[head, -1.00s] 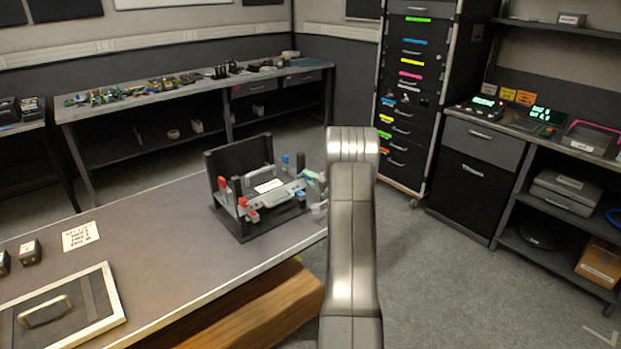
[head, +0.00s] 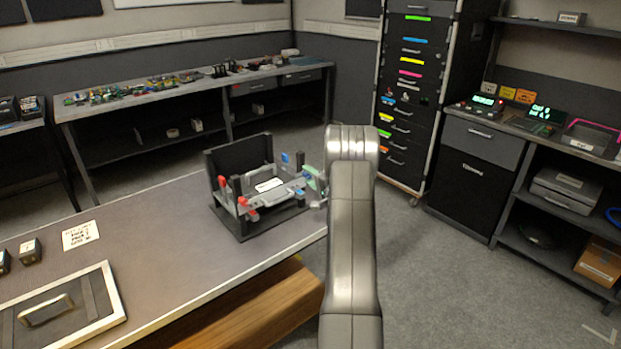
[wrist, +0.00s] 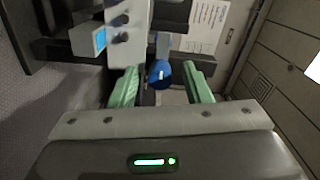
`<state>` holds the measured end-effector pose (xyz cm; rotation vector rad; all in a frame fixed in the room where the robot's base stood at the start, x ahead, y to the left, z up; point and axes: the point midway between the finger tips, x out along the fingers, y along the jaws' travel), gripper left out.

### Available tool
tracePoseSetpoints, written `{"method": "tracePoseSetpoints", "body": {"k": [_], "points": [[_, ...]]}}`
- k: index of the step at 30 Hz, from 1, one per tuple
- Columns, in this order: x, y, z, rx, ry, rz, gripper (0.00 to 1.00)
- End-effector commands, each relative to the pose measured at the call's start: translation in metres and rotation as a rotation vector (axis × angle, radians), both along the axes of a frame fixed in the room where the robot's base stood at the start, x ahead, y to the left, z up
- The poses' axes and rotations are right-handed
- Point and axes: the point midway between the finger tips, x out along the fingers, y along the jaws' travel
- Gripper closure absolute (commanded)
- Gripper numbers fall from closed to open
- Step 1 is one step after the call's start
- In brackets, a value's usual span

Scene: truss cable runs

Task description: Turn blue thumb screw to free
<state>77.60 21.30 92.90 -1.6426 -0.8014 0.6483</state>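The blue thumb screw (wrist: 160,74) shows in the wrist view between the two green fingers of my gripper (wrist: 162,86). A pale mark crosses its face. Gaps show between the screw and both fingers, so my gripper is open around it and not visibly touching it. In the head view the dark fixture (head: 243,228) stands on the bench, and a small blue part (head: 285,158) shows at its back right. My gripper's green finger (head: 313,173) shows at the fixture's right side, and my arm hides the rest.
Red-topped parts (head: 222,182) stand on the fixture's left side. In the wrist view a grey block with dark knobs and a small blue screen (wrist: 100,40) lies left of the screw. A printed sheet (wrist: 205,25) is beyond. The bench (head: 160,225) left of the fixture is mostly clear.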

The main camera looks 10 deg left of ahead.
Motion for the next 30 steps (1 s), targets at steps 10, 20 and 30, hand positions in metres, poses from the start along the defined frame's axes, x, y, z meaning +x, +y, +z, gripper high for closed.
{"method": "tracePoseSetpoints", "body": {"k": [10,20,30], "points": [[-0.021,-0.029,-0.001,0.0,0.002,-0.003,0.56],[-0.066,-0.086,-0.002,0.0,0.001,-0.003,0.56],[-0.085,-0.109,0.0,0.0,0.0,0.0,0.56]]}}
